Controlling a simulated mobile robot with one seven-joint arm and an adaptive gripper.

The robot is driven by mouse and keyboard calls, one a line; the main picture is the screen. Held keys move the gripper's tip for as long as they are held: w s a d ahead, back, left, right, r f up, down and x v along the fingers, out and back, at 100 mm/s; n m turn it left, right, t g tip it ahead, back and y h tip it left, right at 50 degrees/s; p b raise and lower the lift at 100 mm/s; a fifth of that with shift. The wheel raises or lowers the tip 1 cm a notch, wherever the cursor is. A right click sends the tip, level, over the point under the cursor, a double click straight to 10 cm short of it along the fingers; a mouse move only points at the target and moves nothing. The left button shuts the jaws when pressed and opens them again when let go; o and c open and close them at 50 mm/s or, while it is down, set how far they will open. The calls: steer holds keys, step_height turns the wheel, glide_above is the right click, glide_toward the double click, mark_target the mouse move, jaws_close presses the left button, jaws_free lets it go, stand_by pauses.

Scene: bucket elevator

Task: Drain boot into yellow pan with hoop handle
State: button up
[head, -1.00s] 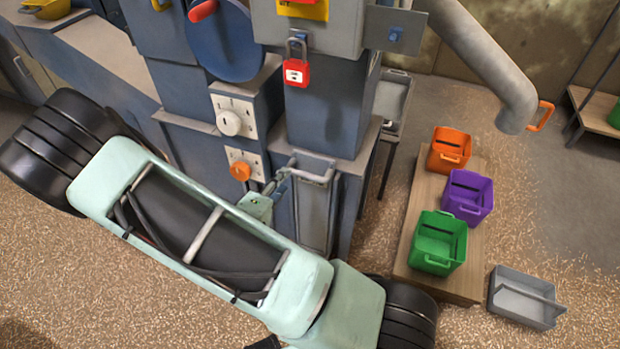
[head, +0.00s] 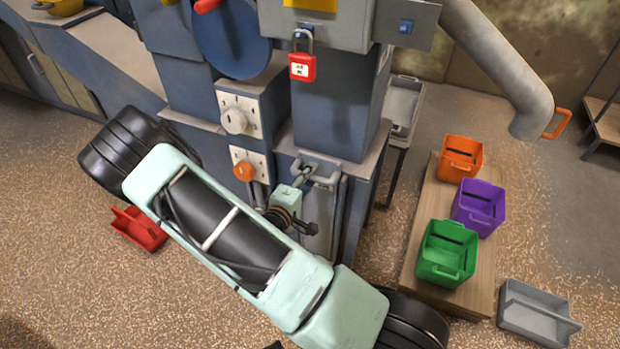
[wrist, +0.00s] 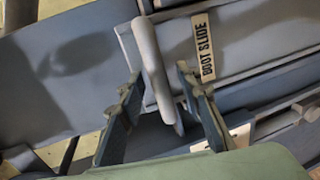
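The boot slide (head: 324,228) is a grey plate low on the blue machine, with a pale bar handle (head: 322,172) at its top. In the wrist view a "BOOT SLIDE" label (wrist: 204,46) is beside the same bar handle (wrist: 152,65). My gripper (wrist: 158,82) is open, with the handle between its fingers; I cannot tell if either finger touches it. In the head view my arm partly hides the gripper and slide. A yellow pan (head: 62,8) sits on the bench at the top left, cut by the frame edge; its handle is unclear.
A red pan (head: 138,232) lies on the floor left of my arm. Orange (head: 461,158), purple (head: 478,208) and green (head: 447,255) bins stand on a wooden board at right. A grey pan (head: 535,315) is on the floor. A red padlock (head: 302,67) hangs on the machine.

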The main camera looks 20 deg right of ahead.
steer(key=shift+w+d, duration=0.2)
steer(key=shift+w, duration=0.05)
jaws_close()
stand_by(0.3)
